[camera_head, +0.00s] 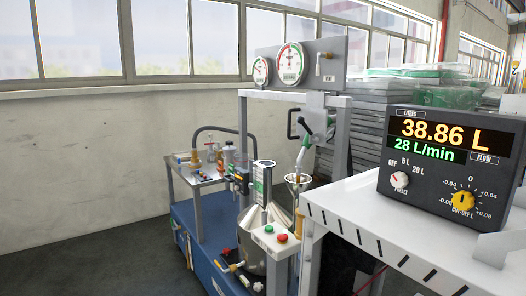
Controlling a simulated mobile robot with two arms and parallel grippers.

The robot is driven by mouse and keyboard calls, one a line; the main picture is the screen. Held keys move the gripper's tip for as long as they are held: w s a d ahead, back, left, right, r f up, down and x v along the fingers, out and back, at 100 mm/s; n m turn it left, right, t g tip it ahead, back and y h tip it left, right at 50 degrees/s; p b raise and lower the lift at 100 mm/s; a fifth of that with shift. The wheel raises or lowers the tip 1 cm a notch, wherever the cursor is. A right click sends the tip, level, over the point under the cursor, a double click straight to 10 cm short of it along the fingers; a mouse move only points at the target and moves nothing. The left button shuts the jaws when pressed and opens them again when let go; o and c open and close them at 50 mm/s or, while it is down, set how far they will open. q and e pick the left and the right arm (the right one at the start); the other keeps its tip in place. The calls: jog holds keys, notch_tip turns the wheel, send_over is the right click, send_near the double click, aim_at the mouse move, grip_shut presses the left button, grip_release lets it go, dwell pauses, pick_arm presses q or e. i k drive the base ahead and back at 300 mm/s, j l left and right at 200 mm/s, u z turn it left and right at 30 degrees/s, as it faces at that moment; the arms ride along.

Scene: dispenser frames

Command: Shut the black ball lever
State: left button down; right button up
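I cannot clearly pick out the black ball lever in the head view. Small valve fittings (240,179) with dark parts sit at the middle of the dispenser frame, too small to tell which one has a black ball. A nozzle with a green part (308,141) points down over the frame's right side. The meter (450,165) at the right reads 38.86 L and 28 L/min. Neither of my grippers is in view.
A grey panel with two round gauges (291,63) tops the frame. A metal vessel (257,257) stands on a blue base (200,258). A button box (275,242) is in front. A white table (375,228) fills the right foreground. Floor at the left is clear.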

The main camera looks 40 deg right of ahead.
aim_at(301, 120)
jog(key=i+z, duration=0.8)
jog(key=i+j+z, duration=0.25)
jog(key=i+z, duration=0.15)
jog(key=i+l+z, duration=0.1)
jog(key=i+z, duration=0.15)
jog(key=z, duration=0.15)
jog(key=i+z, duration=0.25)
jog(key=z, duration=0.2)
jog(key=i+z, duration=0.25)
jog(key=z, duration=0.15)
